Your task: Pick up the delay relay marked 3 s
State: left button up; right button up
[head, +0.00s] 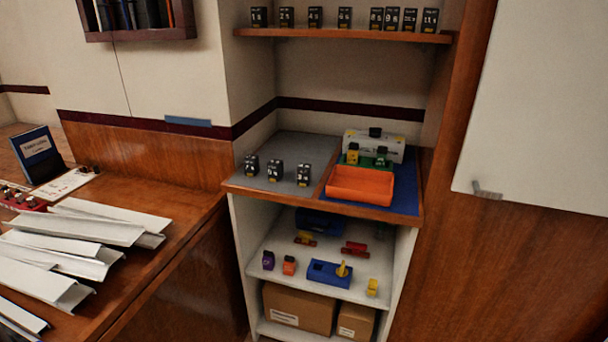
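Several small black relay blocks with white markings stand in a row on the upper wooden shelf (345,35). The leftmost block (258,17) seems to read 1 s and the one beside it (286,17) seems to read 2 s; the other markings are too small to read surely. I cannot tell which block is marked 3 s. Neither of my grippers is in view.
An orange tray (360,197) sits on a blue mat (408,196) right of the grey mat. A white-and-green device stands behind it. Small coloured parts and a blue bin (325,276) are on the lower shelf. White metal channels (95,230) cover the left bench.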

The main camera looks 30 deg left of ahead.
aim_at(303, 170)
jog(key=u, duration=1)
